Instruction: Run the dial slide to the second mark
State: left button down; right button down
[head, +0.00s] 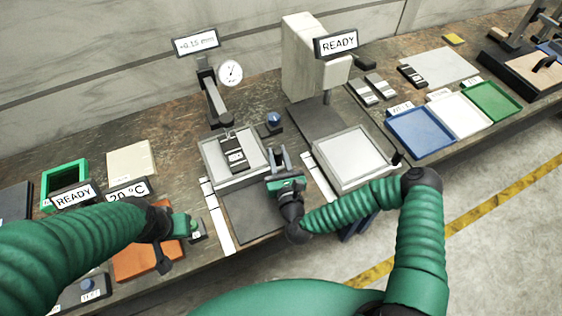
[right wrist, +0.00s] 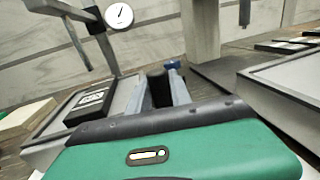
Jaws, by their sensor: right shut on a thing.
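The round white dial (head: 230,73) hangs on a dark stand (head: 213,100) behind a light grey plate (head: 210,148); the dial also shows in the right wrist view (right wrist: 118,15). A dark labelled block (head: 233,153) lies on that plate. My right gripper (head: 277,158) is at the plate's right front corner, shut on a black upright knob (right wrist: 158,86), which stands between its grey fingers in the right wrist view.
A display (head: 196,43) reads about +0.15 mm. A blue knob (head: 274,118) stands behind my right gripper. Blue (head: 420,132), white and green trays stand further right.

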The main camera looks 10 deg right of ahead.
jog(key=shift+w+a+f, duration=0.1)
jog(key=shift+w+f, duration=0.05)
jog(key=shift+w, duration=0.25)
jog(key=shift+w+a+f, duration=0.1)
jog(key=shift+w, duration=0.3)
jog(key=shift+w+a+r, duration=0.1)
jog(key=shift+w+a, duration=0.05)
jog(key=shift+w, duration=0.3)
pick_arm(q)
jog(key=shift+w+f, duration=0.1)
jog(key=shift+f, duration=0.5)
pick_arm(e)
jog(key=c, duration=1.5)
grip_release()
pick_arm(q)
jog(key=shift+w, duration=0.1)
pick_arm(e)
jog(key=o, duration=0.3)
jog(key=shift+o, duration=0.2)
jog(key=shift+r, duration=0.1)
